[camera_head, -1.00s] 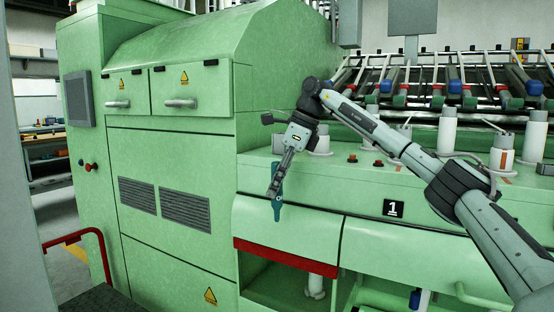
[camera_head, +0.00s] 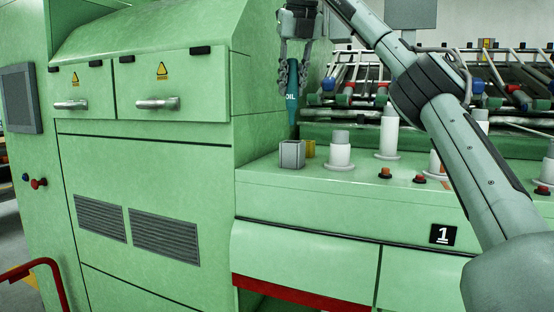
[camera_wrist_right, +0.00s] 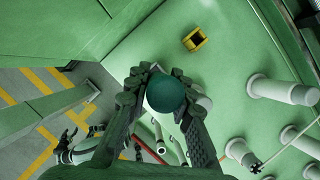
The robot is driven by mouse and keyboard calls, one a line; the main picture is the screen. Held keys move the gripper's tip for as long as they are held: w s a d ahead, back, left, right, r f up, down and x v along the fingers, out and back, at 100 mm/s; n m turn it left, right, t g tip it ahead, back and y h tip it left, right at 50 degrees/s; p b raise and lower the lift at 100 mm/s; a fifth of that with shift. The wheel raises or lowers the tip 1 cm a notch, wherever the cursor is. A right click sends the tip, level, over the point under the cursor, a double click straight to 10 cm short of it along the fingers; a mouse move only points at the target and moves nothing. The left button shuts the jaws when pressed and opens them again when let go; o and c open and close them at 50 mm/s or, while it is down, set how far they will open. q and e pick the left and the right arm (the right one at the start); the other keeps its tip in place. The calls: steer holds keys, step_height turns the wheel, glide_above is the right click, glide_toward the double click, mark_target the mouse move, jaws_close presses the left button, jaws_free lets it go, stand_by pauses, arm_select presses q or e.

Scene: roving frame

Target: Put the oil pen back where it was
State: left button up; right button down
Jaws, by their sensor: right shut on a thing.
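The oil pen (camera_head: 292,92) is a teal tube marked OIL. My right gripper (camera_head: 295,72) is shut on it and holds it roughly upright, above the green machine's ledge. A grey square cup (camera_head: 292,154) stands on the ledge below the pen, with a clear gap between them. A yellow cup (camera_head: 309,149) stands just behind and to its right. In the right wrist view, the pen's round end (camera_wrist_right: 166,94) shows between the fingers, and the open-topped yellow cup (camera_wrist_right: 195,39) lies beyond. My left gripper (camera_wrist_right: 70,138) appears small at lower left there; its jaw state is unclear.
White cylindrical posts (camera_head: 340,152) and red and orange buttons (camera_head: 385,173) stand on the ledge to the right of the cups. The machine's tall green wall (camera_head: 240,110) rises close on the left. Rods and rollers (camera_head: 430,85) fill the back.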

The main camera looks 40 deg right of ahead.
mark_target(295, 95)
steer(key=f, duration=0.5)
steer(key=shift+s+d, duration=0.1)
steer(key=shift+s, duration=0.2)
steer(key=shift+f, duration=2.25)
steer(key=shift+f, duration=0.15)
steer(key=c, duration=1.3)
jaws_free()
steer(key=v, duration=1.2)
